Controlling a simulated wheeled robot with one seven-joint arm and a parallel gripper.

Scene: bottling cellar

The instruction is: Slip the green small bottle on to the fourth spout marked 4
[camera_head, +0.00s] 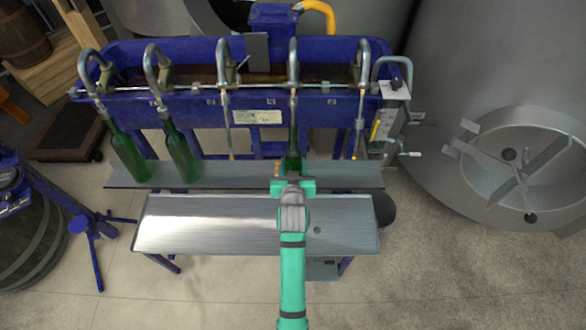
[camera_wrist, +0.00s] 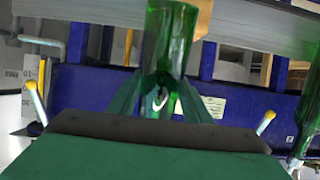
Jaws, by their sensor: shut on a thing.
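The green small bottle (camera_head: 293,146) stands roughly upright under the fourth spout (camera_head: 293,62) from the left. Its neck is in line with the spout's tube; I cannot tell for sure whether the tube is inside the neck. My gripper (camera_head: 291,184) is shut on the bottle from the front and hides its lower part. In the wrist view, which looks upside down, the bottle (camera_wrist: 171,40) rises between the jaws (camera_wrist: 160,100). The number on the spout is too small to read.
Two green bottles (camera_head: 128,153) (camera_head: 180,150) hang tilted on the first and second spouts. The third spout (camera_head: 226,60) and the rightmost one (camera_head: 364,62) are empty. A grey shelf (camera_head: 230,176) runs below, with a metal table (camera_head: 215,225) in front. A blue trough (camera_head: 185,70) stands behind.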

